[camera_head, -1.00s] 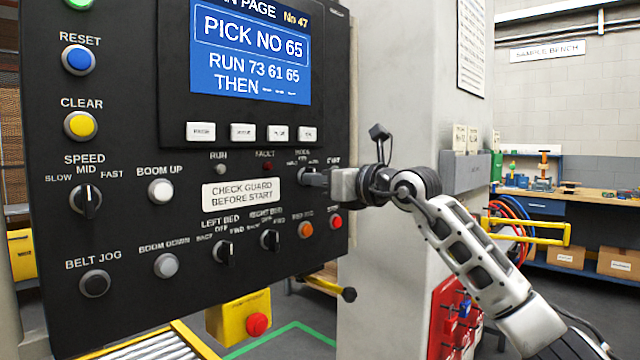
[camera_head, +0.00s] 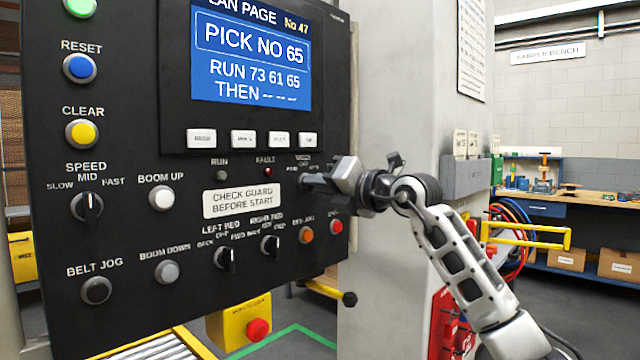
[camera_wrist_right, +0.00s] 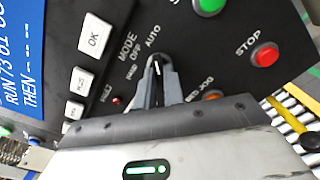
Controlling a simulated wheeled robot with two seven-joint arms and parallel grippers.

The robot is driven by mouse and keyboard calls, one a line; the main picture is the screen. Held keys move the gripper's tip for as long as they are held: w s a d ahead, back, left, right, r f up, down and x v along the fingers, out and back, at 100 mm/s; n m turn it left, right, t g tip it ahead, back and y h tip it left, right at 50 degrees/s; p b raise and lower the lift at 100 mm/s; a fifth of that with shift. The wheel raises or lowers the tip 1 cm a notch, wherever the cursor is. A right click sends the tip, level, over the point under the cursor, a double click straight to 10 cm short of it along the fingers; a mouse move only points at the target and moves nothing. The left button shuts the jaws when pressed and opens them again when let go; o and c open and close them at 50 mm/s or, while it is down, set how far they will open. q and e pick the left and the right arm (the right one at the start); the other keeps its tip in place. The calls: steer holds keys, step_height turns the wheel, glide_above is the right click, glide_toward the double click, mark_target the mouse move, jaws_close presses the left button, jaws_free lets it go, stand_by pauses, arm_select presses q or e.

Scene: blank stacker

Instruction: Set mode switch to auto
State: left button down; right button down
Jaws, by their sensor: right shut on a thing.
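The mode switch (camera_wrist_right: 157,69) is a small dark knob with a white pointer line on the black control panel. In the wrist view its labels read HAND, OFF and AUTO, and the line points up, roughly at AUTO. My right gripper (camera_head: 308,182) is shut on this knob from the right side of the panel; in the wrist view its two grey fingers (camera_wrist_right: 160,84) sit on either side of it. My left gripper is not in view.
A red STOP button (camera_wrist_right: 265,55) and a green button (camera_wrist_right: 210,4) are close to the fingers. An orange button (camera_head: 306,235) lies below. Other switches include the right bed switch (camera_head: 270,245). A yellow box with a red button (camera_head: 258,330) stands below the panel.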

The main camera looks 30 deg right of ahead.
steer(key=shift+m, duration=0.3)
steer(key=c, duration=1.5)
jaws_free()
